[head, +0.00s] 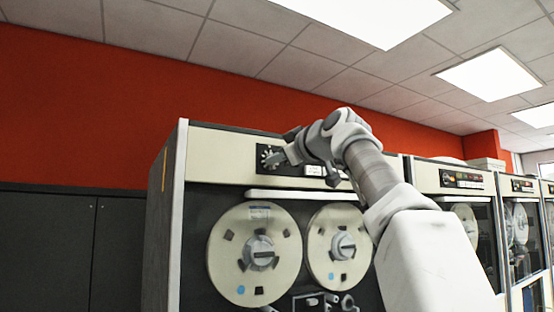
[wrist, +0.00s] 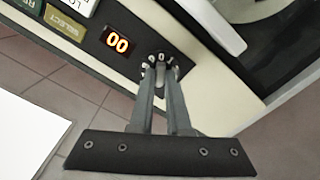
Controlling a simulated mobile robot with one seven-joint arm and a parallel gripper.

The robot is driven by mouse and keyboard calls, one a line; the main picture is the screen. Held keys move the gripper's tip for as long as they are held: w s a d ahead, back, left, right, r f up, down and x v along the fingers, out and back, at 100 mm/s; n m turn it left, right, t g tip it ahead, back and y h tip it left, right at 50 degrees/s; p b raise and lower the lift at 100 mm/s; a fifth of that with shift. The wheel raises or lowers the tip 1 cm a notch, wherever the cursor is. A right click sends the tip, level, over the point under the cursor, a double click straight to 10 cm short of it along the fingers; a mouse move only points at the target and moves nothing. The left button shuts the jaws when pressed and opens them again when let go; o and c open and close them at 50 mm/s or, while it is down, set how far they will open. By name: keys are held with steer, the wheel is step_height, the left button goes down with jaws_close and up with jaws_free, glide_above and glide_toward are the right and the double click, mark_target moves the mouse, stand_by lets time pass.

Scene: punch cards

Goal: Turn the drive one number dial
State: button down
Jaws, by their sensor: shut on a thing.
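The number dial (head: 268,153) is on the dark control panel at the top of the nearest tape drive (head: 222,170). In the wrist view the dial (wrist: 155,58) shows as a small dark knob with white digits around it, partly hidden by my fingers. My gripper (head: 279,158) reaches the panel from the right. In the wrist view my gripper (wrist: 162,76) has its two fingers shut on the dial, one on each side. A lit display (wrist: 117,42) beside the dial reads 00 in orange.
A SELECT button (wrist: 65,24) and other labelled buttons lie beyond the display. Two tape reels, a left one (head: 228,250) and a right one (head: 322,262), sit below the panel. More tape drives (head: 455,180) stand to the right. Dark cabinets (head: 50,245) stand at the left.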

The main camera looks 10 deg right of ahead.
steer(key=shift+n, duration=0.4)
steer(key=c, duration=0.9)
jaws_free()
steer(key=b+v, duration=0.6)
steer(key=v, duration=1.1)
steer(key=shift+s+b, duration=0.2)
steer(key=shift+b, duration=0.15)
